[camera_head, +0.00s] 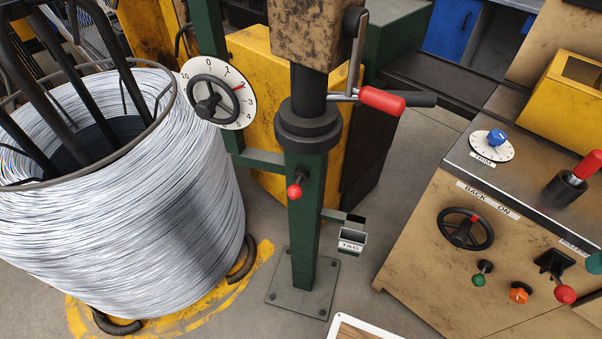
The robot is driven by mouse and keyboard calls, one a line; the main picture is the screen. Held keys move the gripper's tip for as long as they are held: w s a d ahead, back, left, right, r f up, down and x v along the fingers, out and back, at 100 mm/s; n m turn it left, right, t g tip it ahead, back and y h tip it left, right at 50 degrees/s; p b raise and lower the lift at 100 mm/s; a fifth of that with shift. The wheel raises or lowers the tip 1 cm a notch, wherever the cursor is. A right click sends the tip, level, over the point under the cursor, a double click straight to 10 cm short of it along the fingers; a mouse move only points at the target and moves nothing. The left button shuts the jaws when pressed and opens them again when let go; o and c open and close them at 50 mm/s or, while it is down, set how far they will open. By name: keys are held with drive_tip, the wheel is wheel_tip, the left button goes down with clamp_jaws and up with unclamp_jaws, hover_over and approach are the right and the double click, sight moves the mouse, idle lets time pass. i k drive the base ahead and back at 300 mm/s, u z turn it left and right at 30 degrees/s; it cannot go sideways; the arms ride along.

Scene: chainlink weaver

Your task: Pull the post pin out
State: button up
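The green post (303,226) stands on a bolted floor plate in the middle of the view. A small pin with a red ball knob (294,191) sticks out of the post's front face, below the dark collar (308,125); it looks like the post pin. Its shank is mostly hidden behind the knob, so I cannot tell how deep it sits. My gripper is not in view.
A large wire coil (125,215) stands at left. A dial with a handwheel (218,94) and a red-handled crank (382,101) are above the pin. A TAG holder (351,241) is right of the post, and a control console (440,260) further right.

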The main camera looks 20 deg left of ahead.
sight(295, 191)
drive_tip(key=u, duration=1.3)
